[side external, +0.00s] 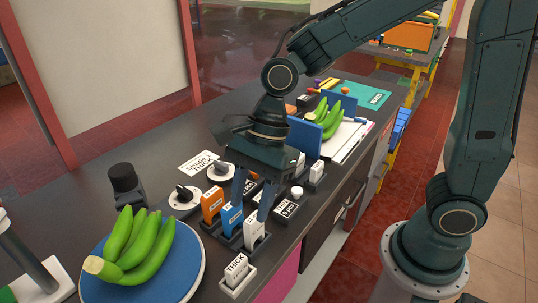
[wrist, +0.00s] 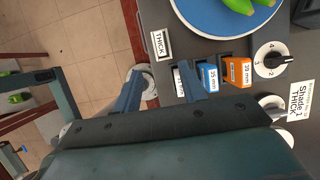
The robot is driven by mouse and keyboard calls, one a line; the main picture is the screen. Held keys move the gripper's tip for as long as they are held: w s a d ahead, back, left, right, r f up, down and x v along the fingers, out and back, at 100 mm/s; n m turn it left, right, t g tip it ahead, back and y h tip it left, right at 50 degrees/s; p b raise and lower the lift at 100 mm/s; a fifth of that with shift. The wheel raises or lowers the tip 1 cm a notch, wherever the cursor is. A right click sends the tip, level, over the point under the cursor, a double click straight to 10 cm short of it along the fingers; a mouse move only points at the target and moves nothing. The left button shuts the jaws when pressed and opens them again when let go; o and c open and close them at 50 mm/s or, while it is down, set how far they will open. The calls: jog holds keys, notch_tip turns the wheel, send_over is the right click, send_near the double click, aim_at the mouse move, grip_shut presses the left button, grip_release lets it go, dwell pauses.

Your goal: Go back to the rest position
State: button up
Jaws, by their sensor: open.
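My gripper (side external: 252,200) points down over the counter, its two blue fingers apart with nothing held between them. The fingers also show in the wrist view (wrist: 158,80). Just below them stands a dark rack holding an orange block (side external: 212,206), a blue block (side external: 231,217) and a white block (side external: 254,231). In the wrist view the white block (wrist: 181,83) is close to the right finger; I cannot tell whether they touch. The blue block (wrist: 208,77) and orange block (wrist: 237,72) are upright to its right.
A blue plate (side external: 185,283) with green bananas (side external: 135,245) is at front left. A white THICK block (side external: 236,272) stands near the front edge. Dial knobs (side external: 186,192), a label card (side external: 198,162) and small dark boxes (side external: 287,209) crowd the rack. More bananas (side external: 326,115) lie behind.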

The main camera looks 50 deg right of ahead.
jog(key=s+d+r+n+t+h, duration=0.2)
jog(key=s+d+r+n, duration=0.2)
jog(key=d+n, duration=0.5)
jog(key=s+d+r+n+t+h, duration=0.2)
jog(key=s+d+r+n+t, duration=0.1)
jog(key=s+d+r+n, duration=0.2)
jog(key=shift+s+d+n+t, duration=0.3)
jog(key=shift+s+d+n, duration=0.75)
jog(key=shift+d+n, duration=1)
